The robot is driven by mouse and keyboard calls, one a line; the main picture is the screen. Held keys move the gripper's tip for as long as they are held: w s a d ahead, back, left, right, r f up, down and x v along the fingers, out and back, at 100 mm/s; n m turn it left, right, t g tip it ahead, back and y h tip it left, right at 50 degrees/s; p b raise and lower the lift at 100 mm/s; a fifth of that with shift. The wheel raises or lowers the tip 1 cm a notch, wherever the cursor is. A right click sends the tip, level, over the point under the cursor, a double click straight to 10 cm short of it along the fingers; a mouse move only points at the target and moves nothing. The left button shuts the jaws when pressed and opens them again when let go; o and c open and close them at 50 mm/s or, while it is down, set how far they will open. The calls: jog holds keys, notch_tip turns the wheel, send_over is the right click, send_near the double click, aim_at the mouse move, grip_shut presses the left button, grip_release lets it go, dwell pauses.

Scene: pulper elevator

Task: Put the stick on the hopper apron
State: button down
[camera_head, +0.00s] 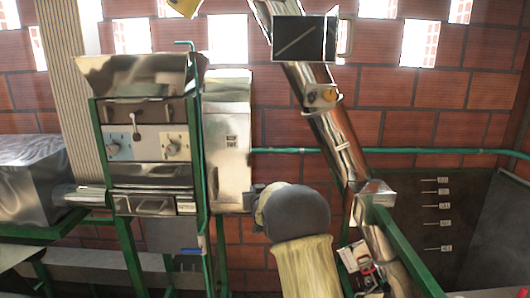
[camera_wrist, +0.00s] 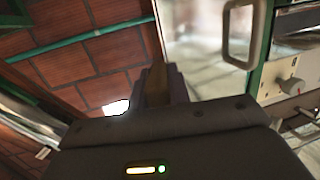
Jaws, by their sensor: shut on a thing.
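My gripper (camera_wrist: 166,88) is in the lower middle of the wrist view, shut on a narrow brown stick (camera_wrist: 156,80) that points away from the camera. Only part of the stick shows; the dark gripper body hides the rest. In the head view my arm rises at bottom centre and largely hides the gripper, and I cannot make out the stick there. The pulper's flared metal hopper (camera_head: 135,78) is on top of the green-framed machine at left, above and left of my arm. I cannot clearly tell its apron from the rest of it.
A pale metal housing (camera_head: 227,140) adjoins the machine's right side. A slanted metal elevator tube (camera_head: 330,130) rises right of centre. A green pipe (camera_head: 420,151) runs along the brick wall. The wrist view shows a handle (camera_wrist: 238,35) and a knob (camera_wrist: 291,87) at right.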

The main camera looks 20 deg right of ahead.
jog(key=s+a+f, duration=0.2)
jog(key=s+f, duration=0.1)
jog(key=f, duration=0.8)
jog(key=s+a+f, duration=0.1)
jog(key=s+f, duration=0.2)
jog(key=f, duration=0.8)
jog(key=s+a+f+n+y, duration=0.1)
jog(key=s+a+f, duration=0.1)
jog(key=s+f, duration=1.3)
jog(key=shift+s+a+f, duration=0.15)
jog(key=shift+a+f, duration=0.05)
jog(key=shift+a, duration=0.15)
